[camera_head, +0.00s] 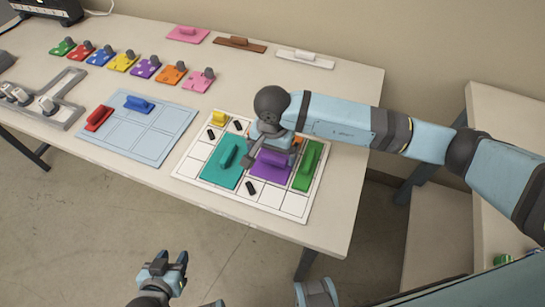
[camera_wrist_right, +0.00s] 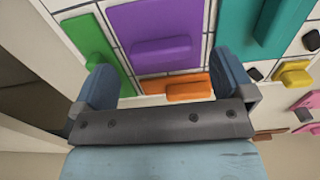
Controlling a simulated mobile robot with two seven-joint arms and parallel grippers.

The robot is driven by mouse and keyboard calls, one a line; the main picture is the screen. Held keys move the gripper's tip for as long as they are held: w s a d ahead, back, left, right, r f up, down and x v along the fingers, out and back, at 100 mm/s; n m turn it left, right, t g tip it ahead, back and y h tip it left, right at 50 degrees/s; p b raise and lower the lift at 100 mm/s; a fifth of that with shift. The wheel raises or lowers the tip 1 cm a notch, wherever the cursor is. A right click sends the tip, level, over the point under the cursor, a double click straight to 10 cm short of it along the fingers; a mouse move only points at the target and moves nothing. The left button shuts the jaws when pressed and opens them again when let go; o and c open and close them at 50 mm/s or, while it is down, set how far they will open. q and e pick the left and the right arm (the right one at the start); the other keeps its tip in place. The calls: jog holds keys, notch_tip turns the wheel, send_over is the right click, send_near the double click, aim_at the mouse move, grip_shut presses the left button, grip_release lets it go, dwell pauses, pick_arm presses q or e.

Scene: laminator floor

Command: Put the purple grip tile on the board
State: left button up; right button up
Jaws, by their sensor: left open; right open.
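The purple grip tile (camera_head: 271,168) lies on the white gridded board (camera_head: 246,196), between a teal grip tile (camera_head: 222,168) and a green grip tile (camera_head: 307,166). It looks flat; my right gripper hides its far part in the head view. In the right wrist view the purple tile (camera_wrist_right: 150,22) and its raised bar show just beyond the fingertips. My right gripper (camera_wrist_right: 165,85) is open and empty above the board, behind the purple tile, with an orange tile (camera_wrist_right: 182,88) showing between its fingers. My left gripper (camera_head: 168,265) is open and empty, in front of the table.
The board also bears a yellow block (camera_head: 218,118) and small black pieces. A light-blue board (camera_head: 150,140) with red and blue grip tiles lies to the left. Pink, brown and white pieces lie at the back.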

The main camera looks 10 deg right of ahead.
aim_at(272, 165)
notch_tip(272, 165, up, 8)
jog(key=shift+r, duration=0.15)
dwell(0.6)
